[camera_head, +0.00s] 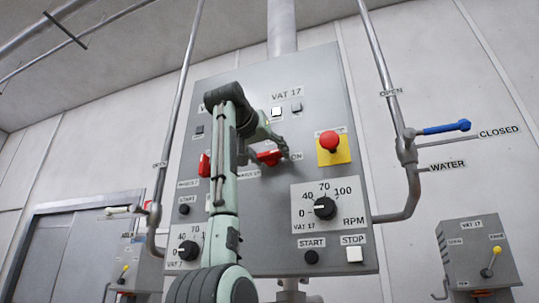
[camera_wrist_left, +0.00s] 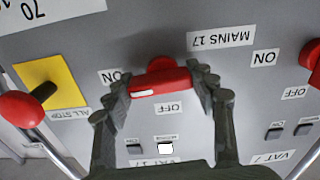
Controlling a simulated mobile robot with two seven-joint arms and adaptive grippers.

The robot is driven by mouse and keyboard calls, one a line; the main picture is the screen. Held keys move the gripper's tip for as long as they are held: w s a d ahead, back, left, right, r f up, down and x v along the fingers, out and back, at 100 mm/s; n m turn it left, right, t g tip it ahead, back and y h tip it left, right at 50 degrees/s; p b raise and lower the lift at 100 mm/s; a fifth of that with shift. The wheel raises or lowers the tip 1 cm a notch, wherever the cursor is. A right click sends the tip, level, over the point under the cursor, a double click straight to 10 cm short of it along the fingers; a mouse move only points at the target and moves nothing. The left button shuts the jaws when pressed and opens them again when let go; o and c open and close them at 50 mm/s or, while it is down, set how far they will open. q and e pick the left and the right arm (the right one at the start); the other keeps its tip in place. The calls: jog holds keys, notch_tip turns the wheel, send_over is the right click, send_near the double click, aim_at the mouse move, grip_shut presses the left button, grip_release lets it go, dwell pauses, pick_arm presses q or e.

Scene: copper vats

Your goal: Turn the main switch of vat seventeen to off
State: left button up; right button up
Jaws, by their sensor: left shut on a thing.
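The red main switch handle (camera_head: 268,157) of vat seventeen is on the grey VAT 17 panel (camera_head: 345,270). In the left wrist view the handle (camera_wrist_left: 160,83) lies level across the picture, its white-marked end towards the ON label (camera_wrist_left: 112,76). The OFF label (camera_wrist_left: 169,109) is just below it there, and the MAINS 17 label (camera_wrist_left: 220,38) is above right. My left gripper (camera_head: 272,144) is shut on the handle, one finger at each end. My arm hides part of the panel in the head view. My right gripper is not in view.
A second red switch (camera_head: 204,165) is left of my arm. A red stop button on a yellow plate (camera_head: 333,151) is right of the handle. An RPM dial (camera_head: 325,208) is below. A pipe with a blue lever (camera_head: 446,127) runs along the right.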

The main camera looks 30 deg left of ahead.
pick_arm(q)
jog(key=n, duration=0.4)
jog(key=shift+r, duration=0.1)
jog(key=n, duration=0.4)
jog(key=shift+a+n, duration=0.1)
jog(key=shift+n, duration=0.2)
jog(key=n, duration=0.4)
jog(key=shift+s+a, duration=0.1)
jog(key=shift+a+n, duration=0.1)
jog(key=shift+n, duration=2.2)
jog(key=o, duration=1.2)
